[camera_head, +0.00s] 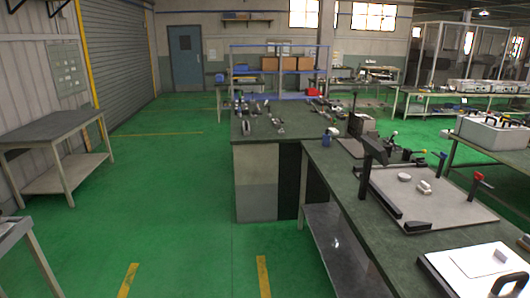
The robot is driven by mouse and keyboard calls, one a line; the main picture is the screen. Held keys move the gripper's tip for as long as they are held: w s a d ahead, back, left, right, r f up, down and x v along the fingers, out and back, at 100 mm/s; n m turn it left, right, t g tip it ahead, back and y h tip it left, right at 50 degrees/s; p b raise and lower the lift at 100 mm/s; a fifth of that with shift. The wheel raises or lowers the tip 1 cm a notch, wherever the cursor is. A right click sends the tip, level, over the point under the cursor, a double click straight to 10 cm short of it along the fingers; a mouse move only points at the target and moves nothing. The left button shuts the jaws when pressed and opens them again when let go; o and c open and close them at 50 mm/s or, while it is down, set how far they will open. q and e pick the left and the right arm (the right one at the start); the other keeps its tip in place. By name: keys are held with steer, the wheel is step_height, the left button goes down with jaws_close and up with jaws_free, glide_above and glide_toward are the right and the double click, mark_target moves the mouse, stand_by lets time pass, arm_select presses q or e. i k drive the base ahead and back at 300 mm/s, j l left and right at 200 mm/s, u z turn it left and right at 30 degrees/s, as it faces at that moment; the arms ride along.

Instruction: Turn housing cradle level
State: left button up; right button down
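I cannot pick out the housing cradle with certainty. The nearest bench on the right (342,179) bears a light grey plate (445,213) with a black upright post (364,180) at its left, a black bar along its front left edge, and small white parts (425,187) on top. A red-topped black lever (478,184) stands at the plate's right. Neither of my grippers shows in the head view.
A white panel with a black handle (474,266) lies at the bottom right. A dark-topped bench (262,131) with small tools stands in the middle. A grey table (50,130) stands at the left. Green floor (170,190) lies open between them.

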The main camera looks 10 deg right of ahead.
mark_target(359, 123)
steer(key=i+z, duration=0.2)
steer(key=i, duration=0.45)
steer(key=i+z, duration=0.2)
steer(key=i, duration=0.4)
steer(key=i+j+z, duration=0.2)
steer(key=i, duration=0.4)
steer(key=i+l+z, duration=0.25)
steer(key=i, duration=0.15)
steer(key=i+l+z, duration=0.2)
steer(key=i, duration=0.2)
steer(key=j, duration=0.1)
